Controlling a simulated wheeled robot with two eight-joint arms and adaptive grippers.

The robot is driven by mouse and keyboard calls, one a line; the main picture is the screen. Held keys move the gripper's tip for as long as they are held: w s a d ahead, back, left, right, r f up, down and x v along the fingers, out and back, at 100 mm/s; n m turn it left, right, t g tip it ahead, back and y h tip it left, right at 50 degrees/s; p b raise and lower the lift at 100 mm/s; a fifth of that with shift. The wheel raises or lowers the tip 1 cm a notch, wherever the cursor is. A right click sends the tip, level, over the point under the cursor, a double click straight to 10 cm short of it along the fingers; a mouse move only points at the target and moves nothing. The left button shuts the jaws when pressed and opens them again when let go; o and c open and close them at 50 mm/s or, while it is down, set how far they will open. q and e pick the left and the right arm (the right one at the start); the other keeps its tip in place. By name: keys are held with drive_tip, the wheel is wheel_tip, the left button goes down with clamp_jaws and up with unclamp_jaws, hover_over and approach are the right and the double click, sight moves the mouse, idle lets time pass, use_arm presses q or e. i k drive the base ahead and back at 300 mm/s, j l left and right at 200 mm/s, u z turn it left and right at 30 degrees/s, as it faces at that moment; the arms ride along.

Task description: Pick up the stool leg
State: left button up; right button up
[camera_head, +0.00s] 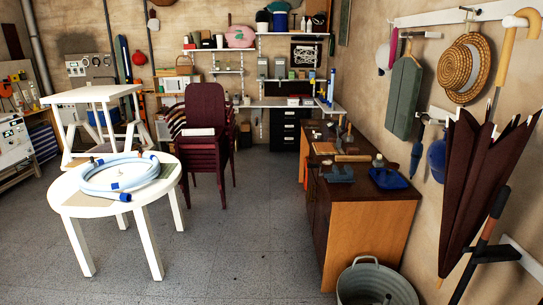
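No separate loose stool leg can be clearly made out in the head view. A white square-topped stool or small table (92,94) with slanted white legs stands at the left, behind a low white round table (118,207). The round table has straight white legs and carries a coiled pale blue hose (85,177) with dark blue ends. A flat beige piece (88,199) lies on its near left part, and a small white item sits inside the coil, too small to name. Neither of my grippers is in view.
Stacked dark red chairs (205,120) stand behind the round table. A wooden workbench (367,215) with tools is at the right, with a metal tub (376,282) in front. An umbrella (480,185) hangs on the right wall. The grey floor (240,235) between is clear.

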sight(345, 158)
drive_tip(key=i+j+z, duration=0.1)
drive_tip(key=i+z, duration=0.25)
drive_tip(key=i, duration=0.2)
drive_tip(key=i+j+z, duration=0.35)
drive_tip(key=i, duration=0.2)
drive_tip(key=i+j+z, duration=0.35)
drive_tip(key=i, duration=0.2)
drive_tip(key=i+j+z, duration=0.15)
drive_tip(key=z, duration=0.25)
drive_tip(key=i+j+z, duration=0.25)
drive_tip(key=z, duration=0.2)
drive_tip(key=i+j+z, duration=0.15)
drive_tip(key=z, duration=0.25)
drive_tip(key=i+j+z, duration=0.1)
drive_tip(key=j+z, duration=0.3)
drive_tip(key=i+j+z, duration=0.1)
drive_tip(key=j, duration=0.45)
drive_tip(key=i+j+z, duration=0.1)
drive_tip(key=j, duration=0.5)
drive_tip(key=i+j+z, duration=0.1)
drive_tip(key=j, duration=0.5)
drive_tip(key=i, duration=0.05)
